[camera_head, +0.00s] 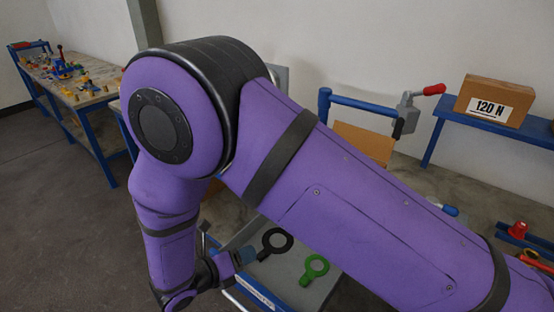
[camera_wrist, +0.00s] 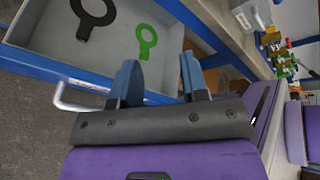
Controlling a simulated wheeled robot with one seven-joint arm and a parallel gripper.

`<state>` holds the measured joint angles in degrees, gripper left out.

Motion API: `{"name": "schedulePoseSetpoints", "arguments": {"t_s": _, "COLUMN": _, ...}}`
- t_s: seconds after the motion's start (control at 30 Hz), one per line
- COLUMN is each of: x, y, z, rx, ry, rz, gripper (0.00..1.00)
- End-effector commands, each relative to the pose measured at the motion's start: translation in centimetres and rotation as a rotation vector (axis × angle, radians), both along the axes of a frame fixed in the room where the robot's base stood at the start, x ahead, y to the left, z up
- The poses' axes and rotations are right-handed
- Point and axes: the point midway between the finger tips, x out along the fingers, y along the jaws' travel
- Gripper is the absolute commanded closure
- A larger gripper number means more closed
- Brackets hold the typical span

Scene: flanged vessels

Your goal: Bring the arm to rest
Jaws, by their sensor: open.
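My purple arm fills the middle of the head view, its elbow high and its forearm hanging down at the left. My gripper (camera_wrist: 158,72) shows in the wrist view with its two blue fingers spread apart and nothing between them. In the head view the gripper (camera_head: 243,256) is small, at the left side of a grey tray (camera_head: 300,258). A black ring with a handle (camera_head: 276,241) and a smaller green one (camera_head: 314,268) lie in the tray. Both rings also show in the wrist view, beyond the fingers and apart from them.
A workbench (camera_head: 95,98) with small coloured parts stands at the far left. A cardboard box marked 120 N (camera_head: 495,100) sits on a blue shelf (camera_head: 455,118) at the right. A red-handled clamp (camera_head: 412,108) stands behind my arm. Floor at the left is clear.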

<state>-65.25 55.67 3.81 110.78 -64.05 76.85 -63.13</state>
Motion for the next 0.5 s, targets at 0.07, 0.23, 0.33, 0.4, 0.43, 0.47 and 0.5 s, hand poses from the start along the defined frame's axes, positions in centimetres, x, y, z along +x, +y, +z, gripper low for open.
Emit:
{"name": "schedulePoseSetpoints", "arguments": {"t_s": 0.07, "x": 1.7, "y": -1.6, "z": 3.2, "rx": 0.088, "ry": -0.034, "rz": -0.107, "gripper": 0.59}}
{"name": "schedulePoseSetpoints", "arguments": {"t_s": 0.23, "x": 4.1, "y": -5.5, "z": 8.9, "rx": 0.261, "ry": -0.11, "rz": -0.328, "gripper": 0.59}}
{"name": "schedulePoseSetpoints", "arguments": {"t_s": 0.33, "x": 5.0, "y": -7.9, "z": 12.0, "rx": 0.359, "ry": -0.16, "rz": -0.458, "gripper": 0.59}}
{"name": "schedulePoseSetpoints", "arguments": {"t_s": 0.4, "x": 5.6, "y": -9.7, "z": 14.1, "rx": 0.429, "ry": -0.198, "rz": -0.551, "gripper": 0.59}}
{"name": "schedulePoseSetpoints", "arguments": {"t_s": 0.43, "x": 5.7, "y": -10.5, "z": 15.0, "rx": 0.458, "ry": -0.214, "rz": -0.589, "gripper": 0.59}}
{"name": "schedulePoseSetpoints", "arguments": {"t_s": 0.47, "x": 5.9, "y": -11.3, "z": 15.8, "rx": 0.488, "ry": -0.232, "rz": -0.629, "gripper": 0.59}}
{"name": "schedulePoseSetpoints", "arguments": {"t_s": 0.5, "x": 6.0, "y": -12.4, "z": 17.0, "rx": 0.525, "ry": -0.255, "rz": -0.682, "gripper": 0.59}}
